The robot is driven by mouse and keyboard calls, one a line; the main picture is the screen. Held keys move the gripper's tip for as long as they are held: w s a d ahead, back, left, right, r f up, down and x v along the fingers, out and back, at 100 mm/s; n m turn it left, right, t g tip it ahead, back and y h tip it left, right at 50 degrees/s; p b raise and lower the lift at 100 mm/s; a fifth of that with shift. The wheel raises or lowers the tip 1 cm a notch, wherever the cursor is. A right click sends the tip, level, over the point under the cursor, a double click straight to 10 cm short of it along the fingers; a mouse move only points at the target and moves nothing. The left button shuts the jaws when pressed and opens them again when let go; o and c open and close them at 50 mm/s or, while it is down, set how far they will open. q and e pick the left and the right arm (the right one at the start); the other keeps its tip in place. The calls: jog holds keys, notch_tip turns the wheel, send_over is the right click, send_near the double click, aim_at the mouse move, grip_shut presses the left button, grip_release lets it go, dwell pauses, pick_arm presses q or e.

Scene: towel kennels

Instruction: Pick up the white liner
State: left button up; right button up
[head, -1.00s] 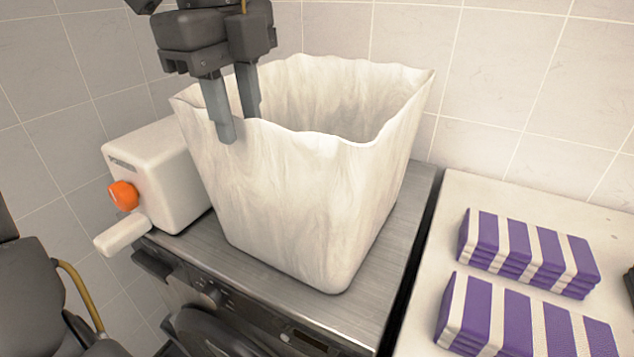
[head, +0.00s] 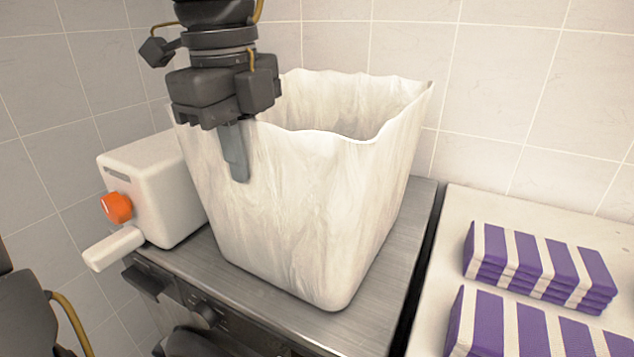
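The white liner (head: 310,215) is a tall, open-topped, marbled bag shape with a wavy rim. It stands upright on a metal-topped appliance. My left gripper (head: 240,152) points down over its near-left rim. One finger lies outside, in front of the liner's wall. The other finger is hidden behind the rim, on the inner side. I cannot tell whether the fingers are closed on the wall. My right gripper is not in view.
A white box with an orange knob (head: 117,207) stands close to the liner's left. The appliance's metal top (head: 385,262) is bare on the right. Beyond a dark gap is a pale counter (head: 455,215) with purple-and-white striped folded towels (head: 540,265). A tiled wall stands behind.

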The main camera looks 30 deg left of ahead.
pick_arm(q)
grip_shut()
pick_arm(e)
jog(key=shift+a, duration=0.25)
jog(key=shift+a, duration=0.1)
